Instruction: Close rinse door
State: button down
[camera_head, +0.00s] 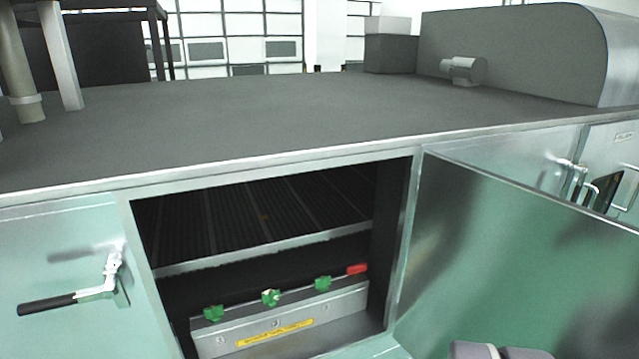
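A pale green metal door (530,265) stands wide open, swung out toward me on the right side of a dark opening (265,215). I take it as the rinse door; no readable label on it confirms this. Its lower and right parts run out of the picture. Inside the opening are a ribbed dark surface, a grey box (285,322) with a yellow label, several green fittings and a red-ended lever (357,269). My gripper is not seen. Grey rounded shapes at the bottom edge, in front of the door, appear to be part of my arm.
A closed panel with a black-handled latch (75,297) is left of the opening. More latches and handles (580,182) show behind the open door's top edge. The wide grey top (270,125) carries a rounded housing (520,50) at right and posts at left.

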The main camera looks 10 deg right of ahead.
aim_at(498, 261)
jog(key=k+l+z, duration=0.15)
jog(key=l+z, duration=0.25)
jog(key=k+l+z, duration=0.1)
jog(key=l+z, duration=0.15)
jog(key=z, duration=0.2)
jog(key=l+z, duration=0.85)
jog(key=i+l+u, duration=0.1)
jog(key=i+u, duration=0.15)
jog(key=u, duration=0.15)
jog(key=i+l+u, duration=0.15)
jog(key=u, duration=0.3)
jog(key=i+l+u, duration=0.2)
jog(key=u, duration=0.2)
jog(key=i+l+u, duration=0.15)
jog(key=u, duration=0.3)
jog(key=i+l+u, duration=0.2)
jog(key=u, duration=0.3)
jog(key=i+l+u, duration=0.1)
jog(key=l+u, duration=0.15)
jog(key=u, duration=0.2)
jog(key=i+l+u, duration=0.1)
jog(key=l+u, duration=0.15)
jog(key=u, duration=0.2)
jog(key=l+u, duration=0.3)
jog(key=u, duration=0.2)
